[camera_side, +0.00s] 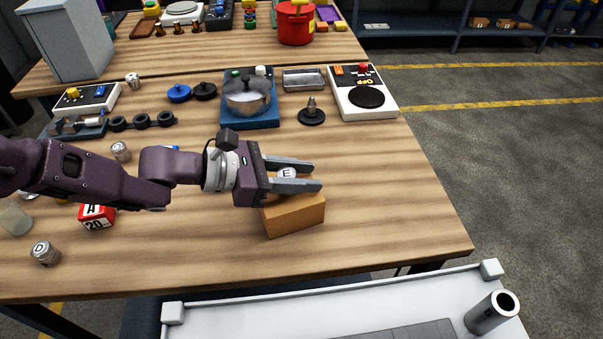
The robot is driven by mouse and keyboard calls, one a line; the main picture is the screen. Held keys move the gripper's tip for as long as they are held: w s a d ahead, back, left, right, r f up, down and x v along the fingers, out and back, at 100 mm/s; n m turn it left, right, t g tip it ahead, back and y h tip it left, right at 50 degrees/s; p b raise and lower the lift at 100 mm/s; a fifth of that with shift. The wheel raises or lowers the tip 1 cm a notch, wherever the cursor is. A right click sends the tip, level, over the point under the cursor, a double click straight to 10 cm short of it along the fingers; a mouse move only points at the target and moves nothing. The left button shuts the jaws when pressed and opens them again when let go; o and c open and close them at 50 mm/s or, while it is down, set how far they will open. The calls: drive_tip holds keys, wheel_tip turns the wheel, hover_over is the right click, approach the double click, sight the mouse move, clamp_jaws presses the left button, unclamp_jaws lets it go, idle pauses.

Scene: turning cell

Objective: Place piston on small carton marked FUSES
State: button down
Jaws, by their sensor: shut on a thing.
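A silver piston marked E (287,174) sits between the two fingers of my gripper (313,176), which is shut on it. A small brown carton (296,217) stands on the table directly beneath the gripper. The piston is over the carton's top; I cannot tell whether it touches it. The near finger and gripper body hide part of the piston and the carton's top. No FUSES lettering is readable on the carton's visible side. Other metal pistons stand at the left: one marked D (44,253), one beside my arm (121,151) and one farther back (133,81).
A red A 20 block (96,217) stands below my arm. Behind are a blue stove with a pot (246,97), a dark stemmed disc (312,115), a metal tray (303,79) and a white control box (381,107). The wooden table (403,205) is clear right of the carton.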

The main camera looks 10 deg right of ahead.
drive_tip(key=c, duration=1)
unclamp_jaws()
drive_tip(key=shift+r, duration=0.1)
drive_tip(key=v, duration=1.2)
